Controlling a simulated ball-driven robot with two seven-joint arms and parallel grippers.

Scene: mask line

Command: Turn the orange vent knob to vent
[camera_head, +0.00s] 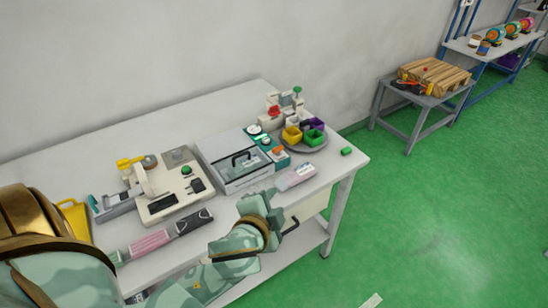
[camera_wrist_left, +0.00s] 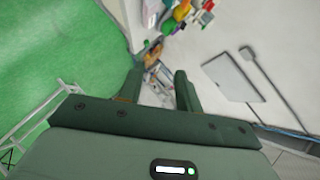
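The orange vent knob (camera_head: 278,151) sits on a teal and white panel (camera_head: 260,139) at the right part of the table. It is small, and I cannot read its setting. My left gripper (camera_head: 262,197) is green and stands near the table's front edge, nearer to me than the knob and apart from it. In the left wrist view its two fingers (camera_wrist_left: 157,88) are spread with a gap between them, and nothing is held. I cannot surely pick out the knob in that view. My right gripper is in neither view.
A grey-lidded box (camera_head: 236,162) stands left of the panel. A pink-labelled white block (camera_head: 296,176) lies close to the gripper. A beige machine (camera_head: 165,190) and pink roll (camera_head: 150,243) are further left.

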